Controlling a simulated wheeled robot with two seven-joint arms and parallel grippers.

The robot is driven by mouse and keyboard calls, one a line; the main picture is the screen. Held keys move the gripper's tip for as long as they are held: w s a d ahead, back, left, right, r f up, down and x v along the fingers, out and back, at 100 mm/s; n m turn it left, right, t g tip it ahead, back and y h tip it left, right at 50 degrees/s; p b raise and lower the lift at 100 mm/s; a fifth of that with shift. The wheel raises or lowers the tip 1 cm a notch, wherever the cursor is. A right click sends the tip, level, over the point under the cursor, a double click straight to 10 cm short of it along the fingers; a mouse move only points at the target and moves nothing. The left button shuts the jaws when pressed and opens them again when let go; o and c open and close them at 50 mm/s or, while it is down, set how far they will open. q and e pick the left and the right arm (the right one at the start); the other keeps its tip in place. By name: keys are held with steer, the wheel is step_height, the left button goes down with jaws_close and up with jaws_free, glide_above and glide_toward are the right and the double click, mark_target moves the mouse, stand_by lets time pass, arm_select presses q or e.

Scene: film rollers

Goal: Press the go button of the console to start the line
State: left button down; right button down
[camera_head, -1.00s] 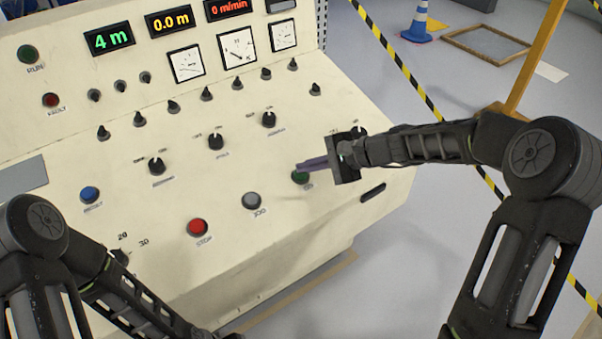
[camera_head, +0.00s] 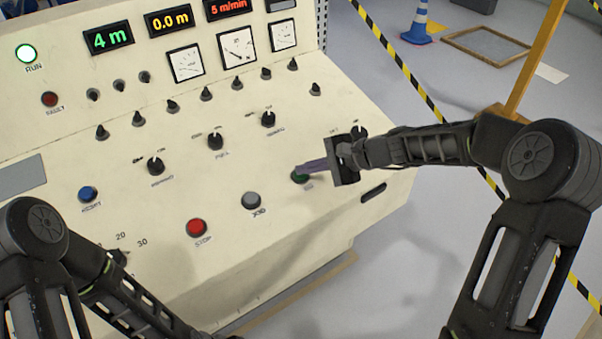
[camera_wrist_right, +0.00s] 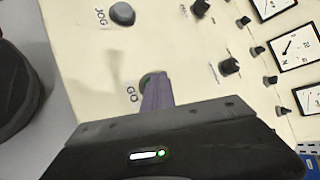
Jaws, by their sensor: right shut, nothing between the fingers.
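The cream console (camera_head: 120,270) fills the left and middle of the head view. Its green go button (camera_head: 300,178) is at the right of the button row, partly covered by my right gripper (camera_head: 300,170). The gripper's purple fingers are shut and empty, with their tips at the button. In the right wrist view, the fingers (camera_wrist_right: 157,95) cover most of the go button (camera_wrist_right: 147,78) beside the GO label. The RUN lamp (camera_head: 27,53) is lit bright, and the red display (camera_head: 228,8) reads 5 m/min. My left arm shows at lower left, but its gripper is not visible.
The grey jog button (camera_head: 251,201), red stop button (camera_head: 197,228) and blue reset button (camera_head: 89,195) lie left of the go button. Several knobs (camera_head: 215,142) stand above them. Yellow-black tape (camera_head: 405,72) and a blue cone (camera_head: 419,25) are beyond the console.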

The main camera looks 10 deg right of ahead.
stand_by(0.3)
steer(key=shift+s+r+p, duration=0.15)
steer(key=shift+r+p, duration=0.35)
steer(key=shift+r, duration=0.3)
steer(key=shift+r, duration=0.1)
steer(key=r+p, duration=0.2)
steer(key=r, duration=0.1)
steer(key=s+r+p, duration=0.1)
steer(key=shift+d+r, duration=0.3)
steer(key=shift+r, duration=0.05)
stand_by(0.6)
